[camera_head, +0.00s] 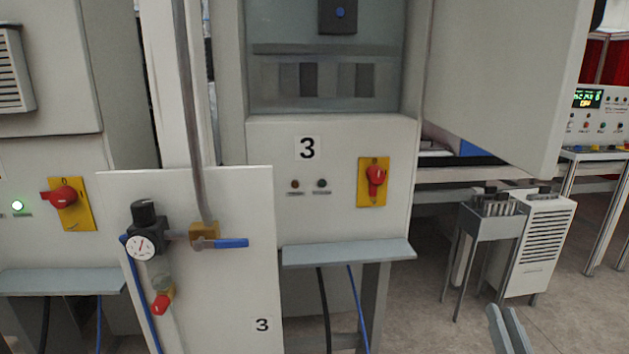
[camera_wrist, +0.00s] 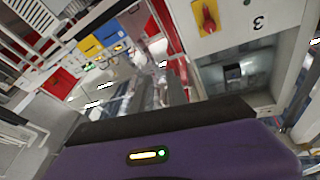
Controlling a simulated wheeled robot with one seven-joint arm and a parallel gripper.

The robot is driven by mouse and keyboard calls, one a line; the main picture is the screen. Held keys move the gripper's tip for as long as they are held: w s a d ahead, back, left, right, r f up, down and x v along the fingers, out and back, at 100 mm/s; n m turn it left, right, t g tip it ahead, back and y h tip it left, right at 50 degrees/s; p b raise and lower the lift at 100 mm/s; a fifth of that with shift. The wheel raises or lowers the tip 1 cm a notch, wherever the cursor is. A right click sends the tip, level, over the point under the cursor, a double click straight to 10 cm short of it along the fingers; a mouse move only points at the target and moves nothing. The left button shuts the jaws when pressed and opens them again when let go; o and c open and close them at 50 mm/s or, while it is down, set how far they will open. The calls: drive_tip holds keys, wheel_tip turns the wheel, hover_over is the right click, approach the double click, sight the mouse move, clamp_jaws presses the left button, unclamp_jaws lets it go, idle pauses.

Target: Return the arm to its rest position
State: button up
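My gripper (camera_head: 507,320) shows only at the bottom right edge of the head view, as two slim grey finger shapes in front of the floor. Nothing is seen held between them. The gap between them is narrow and seen at a slant, so I cannot tell how far they are open. The rest of my arm is outside the head view.
Cabinet 3 (camera_head: 345,220) has a red rotary switch (camera_head: 376,180) and a grey ledge (camera_head: 348,254). A white panel (camera_head: 215,290) carries a gauge (camera_head: 143,245) and blue-handled valve (camera_head: 231,243). A metal stand (camera_head: 490,225) and white vented box (camera_head: 540,245) stand right. Floor is clear at lower right.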

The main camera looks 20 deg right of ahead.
drive_tip(key=s+a+f+n+g+y, duration=0.1)
drive_tip(key=s+a+f+n+y, duration=0.3)
drive_tip(key=s+a, duration=0.8)
drive_tip(key=s+a+f+n+g+y, duration=0.2)
drive_tip(key=s+a+f+n+y, duration=0.3)
drive_tip(key=s+a, duration=0.8)
wheel_tip(320, 180, down, 2)
drive_tip(key=shift+a+f+g+y, duration=0.1)
drive_tip(key=shift+a+g+y, duration=0.2)
drive_tip(key=shift+a+y, duration=0.25)
